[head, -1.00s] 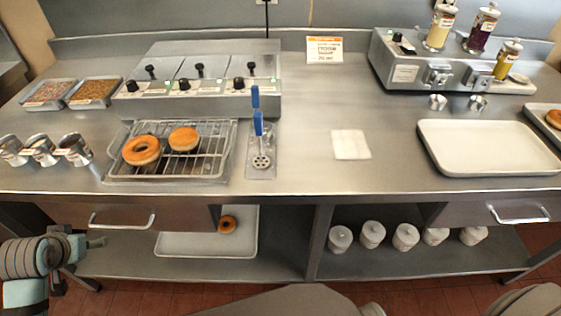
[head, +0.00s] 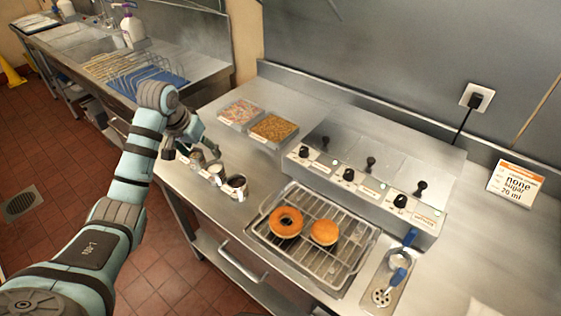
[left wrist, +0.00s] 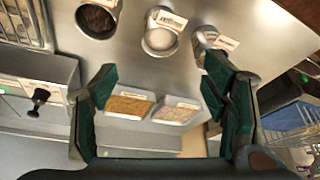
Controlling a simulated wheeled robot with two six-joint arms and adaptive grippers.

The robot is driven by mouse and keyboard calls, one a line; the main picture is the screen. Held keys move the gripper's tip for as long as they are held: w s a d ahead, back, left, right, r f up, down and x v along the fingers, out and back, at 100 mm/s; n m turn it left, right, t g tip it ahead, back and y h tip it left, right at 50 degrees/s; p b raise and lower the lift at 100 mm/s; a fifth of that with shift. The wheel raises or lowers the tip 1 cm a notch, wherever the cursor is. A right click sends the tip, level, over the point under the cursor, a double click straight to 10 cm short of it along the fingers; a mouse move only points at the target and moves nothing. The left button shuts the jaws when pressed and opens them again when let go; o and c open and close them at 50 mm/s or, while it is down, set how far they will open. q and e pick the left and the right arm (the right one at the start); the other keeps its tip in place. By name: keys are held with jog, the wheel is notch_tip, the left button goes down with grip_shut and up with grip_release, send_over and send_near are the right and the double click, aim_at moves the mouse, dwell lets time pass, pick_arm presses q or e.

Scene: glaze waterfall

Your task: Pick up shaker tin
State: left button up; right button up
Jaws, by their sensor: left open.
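Three small metal shaker tins with white labels stand in a row near the counter's front left edge in the head view: a far one (head: 196,159), a middle one (head: 215,173) and a near one (head: 236,187). My left gripper (head: 193,142) is above and beside the far tin, partly covering it. In the left wrist view my gripper (left wrist: 160,75) is open and empty. There the tin with dark contents (left wrist: 98,20) and the tin with white contents (left wrist: 162,38) stand past the fingertips. The third tin (left wrist: 208,40) is partly hidden behind one finger. My right gripper is not in view.
Two topping trays (head: 273,129) lie behind the tins. A wire rack (head: 345,240) with two doughnuts stands to the right, before the heated unit (head: 370,180). A sink counter with a blue rack (head: 165,85) is at the far left.

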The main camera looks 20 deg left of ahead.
pick_arm(q)
jog(key=b, duration=0.1)
send_near(215, 170)
jog(key=d+f, duration=0.1)
jog(key=x, duration=0.3)
jog(key=b+x, duration=0.1)
jog(key=x, duration=0.2)
jog(key=shift+s+d+f, duration=0.15)
jog(key=shift+d+f, duration=0.1)
jog(key=shift+f, duration=0.05)
jog(key=shift+s+r, duration=0.15)
jog(key=shift+r, duration=0.05)
jog(key=shift+c, duration=0.6)
jog(key=c, duration=1.2)
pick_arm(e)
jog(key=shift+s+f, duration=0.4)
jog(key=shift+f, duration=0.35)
